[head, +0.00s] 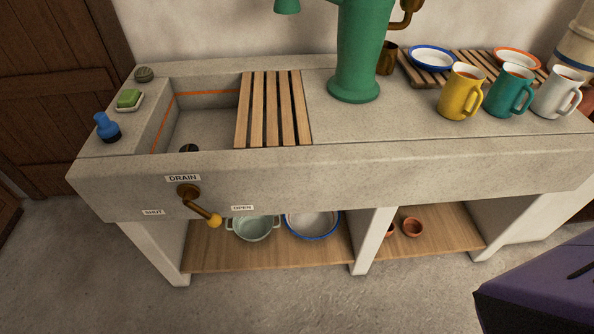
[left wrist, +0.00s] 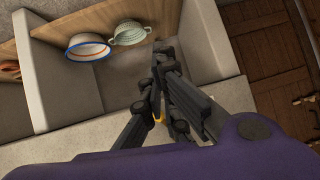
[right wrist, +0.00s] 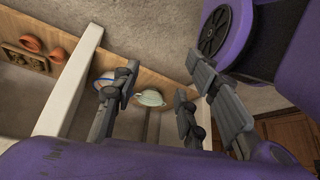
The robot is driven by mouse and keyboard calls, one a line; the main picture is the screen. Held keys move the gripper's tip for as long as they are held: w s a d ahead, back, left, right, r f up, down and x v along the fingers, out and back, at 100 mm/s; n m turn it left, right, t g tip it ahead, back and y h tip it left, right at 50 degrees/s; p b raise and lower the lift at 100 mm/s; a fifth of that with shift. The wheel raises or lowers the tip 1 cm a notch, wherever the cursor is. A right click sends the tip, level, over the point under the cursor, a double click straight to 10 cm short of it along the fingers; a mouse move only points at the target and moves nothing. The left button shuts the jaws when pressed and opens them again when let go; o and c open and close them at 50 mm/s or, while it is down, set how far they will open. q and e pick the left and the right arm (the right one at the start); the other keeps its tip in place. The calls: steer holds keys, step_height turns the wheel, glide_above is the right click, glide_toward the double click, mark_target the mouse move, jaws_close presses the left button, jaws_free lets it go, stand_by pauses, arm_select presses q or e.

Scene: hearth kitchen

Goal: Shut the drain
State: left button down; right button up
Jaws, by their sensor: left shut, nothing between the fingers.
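The drain lever (head: 201,209) is on the front of the stone sink (head: 130,180), under the DRAIN label (head: 183,178). It slants down and right from its bronze pivot, its yellow knob toward the OPEN label (head: 242,208) and away from the SHUT label (head: 153,212). My left gripper (left wrist: 162,52) is shut and empty. A bit of yellow, likely the knob (left wrist: 160,119), shows behind its fingers; contact cannot be told. My right gripper (right wrist: 154,85) is open and empty. Neither gripper shows in the head view. A dark round drain (head: 189,148) is partly visible in the basin.
A pot (head: 253,229) and a blue-rimmed basin (head: 313,224) stand on the shelf below. A wooden rack (head: 272,108) covers the basin's right part. Mugs (head: 461,92) stand at right, a blue bottle (head: 106,128) at left. The floor in front is clear.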

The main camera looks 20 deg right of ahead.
arm_select(q)
steer(key=w+d+r+m+t+h+b, duration=0.1)
steer(key=w+d+m+t+h+b, duration=0.25)
steer(key=w+b, duration=0.35)
steer(key=w+d+r+m+t+h+b, duration=0.1)
steer(key=w+d+m+t+h+b, duration=0.2)
steer(key=w, duration=0.5)
steer(key=s+d+r+m+h+b, duration=0.1)
steer(key=d+r+m+h+b, duration=0.2)
steer(key=d+r+m+h, duration=0.3)
steer(key=shift+r+m, duration=0.55)
steer(key=shift+r, duration=0.2)
arm_select(e)
step_height(320, 180, down, 11)
steer(key=w, duration=0.2)
steer(key=shift+w+d+r, duration=0.2)
steer(key=shift+w+d, duration=0.15)
arm_select(q)
steer(key=shift+d+g, duration=0.1)
steer(key=shift+g, duration=0.15)
arm_select(e)
steer(key=shift+s, duration=0.1)
